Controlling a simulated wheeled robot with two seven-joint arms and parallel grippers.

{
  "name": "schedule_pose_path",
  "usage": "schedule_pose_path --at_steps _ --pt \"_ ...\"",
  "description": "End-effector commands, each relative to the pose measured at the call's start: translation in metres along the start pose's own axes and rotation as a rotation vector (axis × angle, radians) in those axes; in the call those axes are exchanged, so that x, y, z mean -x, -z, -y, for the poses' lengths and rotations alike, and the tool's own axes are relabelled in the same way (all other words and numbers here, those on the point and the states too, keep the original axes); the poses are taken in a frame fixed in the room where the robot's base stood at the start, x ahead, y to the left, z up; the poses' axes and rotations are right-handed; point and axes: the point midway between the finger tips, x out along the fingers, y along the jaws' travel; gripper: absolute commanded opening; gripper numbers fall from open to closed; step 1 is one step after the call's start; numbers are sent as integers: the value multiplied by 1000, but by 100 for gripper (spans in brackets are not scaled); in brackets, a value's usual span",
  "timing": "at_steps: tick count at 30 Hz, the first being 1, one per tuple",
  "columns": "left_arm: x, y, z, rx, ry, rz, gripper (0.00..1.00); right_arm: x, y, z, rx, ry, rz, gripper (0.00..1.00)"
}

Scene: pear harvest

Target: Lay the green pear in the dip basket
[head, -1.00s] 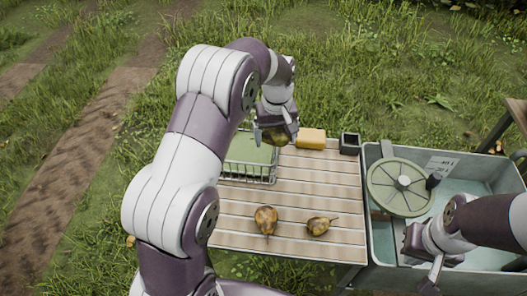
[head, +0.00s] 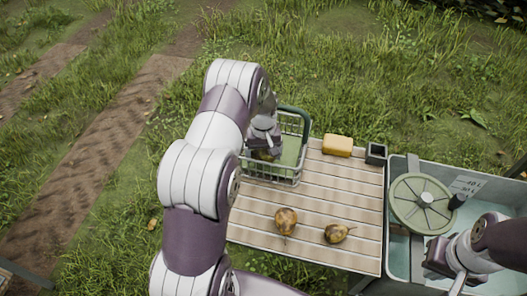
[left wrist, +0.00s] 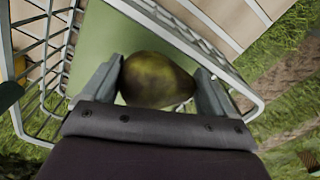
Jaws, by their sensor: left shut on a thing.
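The dip basket (head: 297,175) is a wire basket with a green floor and a dark green handle, on the left end of the slatted table. My left gripper (head: 264,152) is inside its outline in the head view. In the left wrist view the gripper (left wrist: 158,88) is shut on the green pear (left wrist: 155,78), with a finger on each side. The basket's wire rim (left wrist: 190,45) runs around it, and the green floor shows behind the pear. I cannot tell whether the pear touches the floor. My right gripper (head: 455,275) is over the tub at the right; its fingers are unclear.
Two brownish pears (head: 286,221) and (head: 337,233) lie on the table (head: 325,190). A water tub (head: 398,170) with a round green spoked disc (head: 420,203) is at the right.

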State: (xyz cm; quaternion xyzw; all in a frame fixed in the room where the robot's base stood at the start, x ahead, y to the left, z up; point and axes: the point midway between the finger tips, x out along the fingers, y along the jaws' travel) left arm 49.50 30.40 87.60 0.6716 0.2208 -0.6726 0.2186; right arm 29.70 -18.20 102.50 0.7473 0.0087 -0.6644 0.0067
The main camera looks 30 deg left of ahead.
Motion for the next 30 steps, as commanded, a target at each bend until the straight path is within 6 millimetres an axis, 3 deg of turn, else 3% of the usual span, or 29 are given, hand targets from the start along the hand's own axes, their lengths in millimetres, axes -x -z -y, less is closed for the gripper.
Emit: schedule_pose_path --at_steps 19,20,27,30 --pt "-11 0 -1 0 -1 -2 51 -7 -1 0 0 0 0 0" --pt "-11 0 -1 0 -1 -2 97 -7 -1 0 0 0 0 0" --pt "-10 0 -1 0 -1 -2 100 -6 -1 0 0 0 0 0" --pt "3 1 -1 0 -1 -3 100 2 0 0 0 0 0 0"
